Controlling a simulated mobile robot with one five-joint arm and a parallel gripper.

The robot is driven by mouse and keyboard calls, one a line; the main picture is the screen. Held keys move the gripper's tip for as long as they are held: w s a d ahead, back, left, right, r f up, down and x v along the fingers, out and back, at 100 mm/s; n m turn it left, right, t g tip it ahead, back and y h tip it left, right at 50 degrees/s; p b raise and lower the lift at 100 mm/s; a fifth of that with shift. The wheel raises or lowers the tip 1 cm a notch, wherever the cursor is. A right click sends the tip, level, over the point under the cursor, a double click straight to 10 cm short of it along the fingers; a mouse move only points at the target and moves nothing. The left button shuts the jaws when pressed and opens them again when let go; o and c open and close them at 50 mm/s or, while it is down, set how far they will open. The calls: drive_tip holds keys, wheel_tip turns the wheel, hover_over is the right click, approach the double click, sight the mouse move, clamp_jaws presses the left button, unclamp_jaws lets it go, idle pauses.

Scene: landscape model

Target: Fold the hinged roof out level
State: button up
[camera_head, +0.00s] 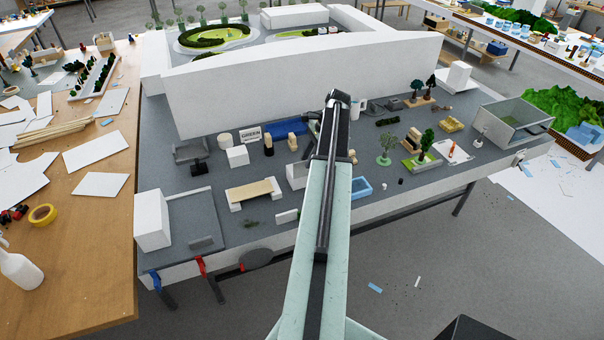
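I cannot pick out the hinged roof with certainty. A grey-walled box with a greenish inside or top (512,120) stands at the right end of the grey model table (150,185). A small white box (297,176) stands just left of my arm, partly hidden by it. My arm runs up the middle of the picture, over the table, and ends in dark parts at its far end. I cannot make out fingertips there, or whether my gripper is open or shut. My arm hides a strip of the table behind it.
A large white walled block (300,85) fills the back of the table. Small model trees (385,145), a beige-topped bench (252,190), a blue tray (361,187) and a white block (152,220) stand in front. Clamps (208,278) grip the front edge. A wooden workbench (85,270) adjoins left.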

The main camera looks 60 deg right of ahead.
sight(299, 174)
drive_tip(key=b+x, duration=0.4)
drive_tip(key=x, duration=0.1)
drive_tip(key=shift+w+f, duration=0.1)
drive_tip(key=shift+f, duration=0.3)
drive_tip(key=shift+a+r, duration=0.1)
drive_tip(key=shift+r, duration=0.05)
drive_tip(key=shift+c, duration=0.4)
clamp_jaws()
drive_tip(key=shift+w, duration=0.1)
